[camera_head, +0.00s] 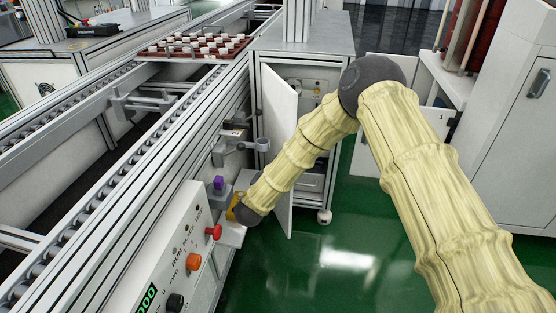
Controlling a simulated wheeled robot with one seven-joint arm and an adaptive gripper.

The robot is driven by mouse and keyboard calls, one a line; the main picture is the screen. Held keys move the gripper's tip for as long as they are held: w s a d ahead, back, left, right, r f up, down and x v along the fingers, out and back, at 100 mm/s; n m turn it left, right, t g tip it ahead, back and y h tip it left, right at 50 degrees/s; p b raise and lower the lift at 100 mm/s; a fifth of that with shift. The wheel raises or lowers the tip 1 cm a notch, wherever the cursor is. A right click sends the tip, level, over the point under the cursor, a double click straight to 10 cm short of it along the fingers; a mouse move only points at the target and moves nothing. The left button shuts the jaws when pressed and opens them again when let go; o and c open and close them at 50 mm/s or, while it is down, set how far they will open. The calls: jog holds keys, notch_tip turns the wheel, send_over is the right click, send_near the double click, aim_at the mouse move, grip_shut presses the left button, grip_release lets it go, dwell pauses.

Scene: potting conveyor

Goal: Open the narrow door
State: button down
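A narrow white door (276,112) stands ajar on the front of the grey-framed cabinet (315,40) at upper middle. Its panel is swung out toward me, and its lower part is partly hidden behind my arm. Inside the cabinet, a panel with small knobs and dark shelves show to the right of the door. My gripper (236,210) is at the lower left of the door, close to the conveyor's side. My wrist hides most of it, and its fingers cannot be made out. I cannot tell whether it touches the door.
A control box (172,258) with red, orange and black knobs is at lower left, close to my gripper. The conveyor (120,150) runs along the left, with a tray of white pots (195,46) beyond. A white panel (366,160) stands behind my arm. Green floor is free at lower middle.

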jog(key=shift+s+a+r, duration=0.1)
jog(key=shift+a, duration=0.35)
jog(key=c, duration=1.5)
grip_release()
